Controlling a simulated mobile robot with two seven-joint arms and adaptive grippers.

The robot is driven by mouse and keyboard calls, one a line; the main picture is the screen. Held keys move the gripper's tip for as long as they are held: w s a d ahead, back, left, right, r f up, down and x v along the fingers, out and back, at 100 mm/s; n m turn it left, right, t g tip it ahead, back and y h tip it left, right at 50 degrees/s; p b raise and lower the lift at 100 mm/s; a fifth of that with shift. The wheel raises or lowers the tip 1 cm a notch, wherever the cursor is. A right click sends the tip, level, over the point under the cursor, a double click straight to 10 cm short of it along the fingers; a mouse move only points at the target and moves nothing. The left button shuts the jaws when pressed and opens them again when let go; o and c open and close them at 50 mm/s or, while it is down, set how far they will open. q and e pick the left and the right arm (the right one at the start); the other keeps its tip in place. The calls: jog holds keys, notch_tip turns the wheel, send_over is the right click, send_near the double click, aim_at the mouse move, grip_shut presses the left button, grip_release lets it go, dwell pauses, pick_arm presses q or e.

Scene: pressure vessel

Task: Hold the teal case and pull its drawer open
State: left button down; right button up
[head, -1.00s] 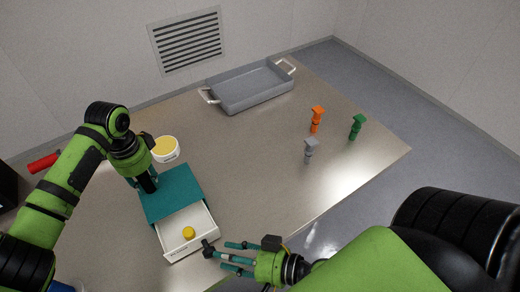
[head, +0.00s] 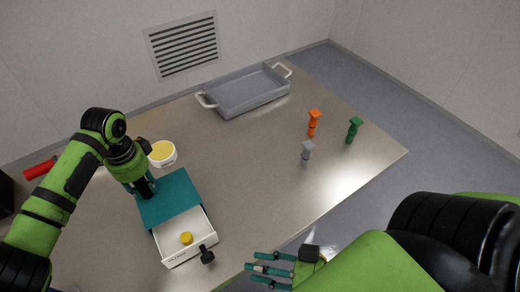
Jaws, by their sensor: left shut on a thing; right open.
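The teal case (head: 168,199) sits on the table. Its white drawer (head: 201,250) is pulled out toward the front, with a yellow knob-like piece (head: 186,238) lying inside. A black handle (head: 207,255) stands out from the drawer's front. My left gripper (head: 146,191) is shut on the teal case at its left rear edge; its fingertips are partly hidden. My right gripper (head: 254,268) is open and empty, to the right of the drawer handle and apart from it, near the table's front edge.
A white tub with a yellow top (head: 162,153) stands behind the case. A grey tray (head: 245,91) with two handles is at the back. Orange (head: 314,122), grey (head: 307,150) and green (head: 353,130) pieces stand at the right. The table's middle is clear.

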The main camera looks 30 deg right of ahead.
pick_arm(q)
jog(key=c, duration=0.9)
grip_release()
jog(key=shift+o, duration=0.2)
notch_tip(320, 180, up, 12)
jog(key=shift+f, duration=0.1)
